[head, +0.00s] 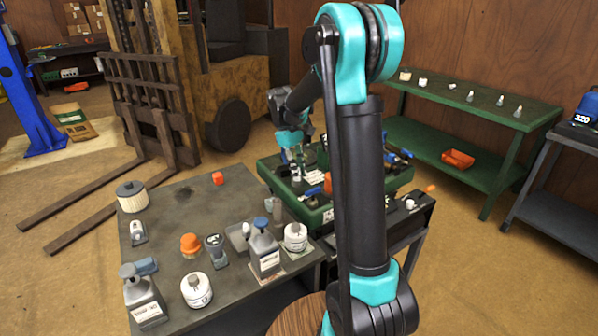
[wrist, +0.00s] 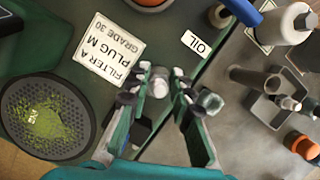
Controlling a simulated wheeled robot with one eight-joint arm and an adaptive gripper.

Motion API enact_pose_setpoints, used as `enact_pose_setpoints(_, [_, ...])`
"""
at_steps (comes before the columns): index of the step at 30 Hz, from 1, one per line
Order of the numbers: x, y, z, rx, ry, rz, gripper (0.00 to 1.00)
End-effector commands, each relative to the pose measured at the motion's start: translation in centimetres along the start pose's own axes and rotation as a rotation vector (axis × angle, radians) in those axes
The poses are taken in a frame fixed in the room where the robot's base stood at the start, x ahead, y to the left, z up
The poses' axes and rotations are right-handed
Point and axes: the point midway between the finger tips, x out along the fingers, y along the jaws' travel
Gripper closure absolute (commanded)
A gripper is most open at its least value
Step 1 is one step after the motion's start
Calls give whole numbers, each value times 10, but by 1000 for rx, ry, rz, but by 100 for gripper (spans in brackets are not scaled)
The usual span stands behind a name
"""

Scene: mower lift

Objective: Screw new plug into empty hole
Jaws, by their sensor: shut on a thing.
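My gripper (head: 290,143) is over the near left part of the green mower deck (head: 325,218) in the head view. In the wrist view my gripper (wrist: 162,78) has its fingers on either side of a small pale grey plug (wrist: 158,87) and is shut on it. The plug is above the green deck (wrist: 195,15), beside a white label (wrist: 108,48) reading "FILTER A, PLUG M, GRADE 30". The empty hole is not clearly visible; the gripper and plug may cover it. I cannot tell whether the plug touches the deck.
A dark workbench (head: 190,222) holds bottles, jars and orange caps beside the mower. An "OIL" label (wrist: 196,41) and a round grille with grass clippings (wrist: 45,115) flank the gripper. A green shelf (head: 470,100) with several small parts stands back right.

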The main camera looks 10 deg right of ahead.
Motion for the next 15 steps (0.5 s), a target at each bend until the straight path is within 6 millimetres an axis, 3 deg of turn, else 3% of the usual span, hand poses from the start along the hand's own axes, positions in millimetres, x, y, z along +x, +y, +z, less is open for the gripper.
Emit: enact_pose_setpoints(15, [0, 0, 0, 136, 4, -43, 100])
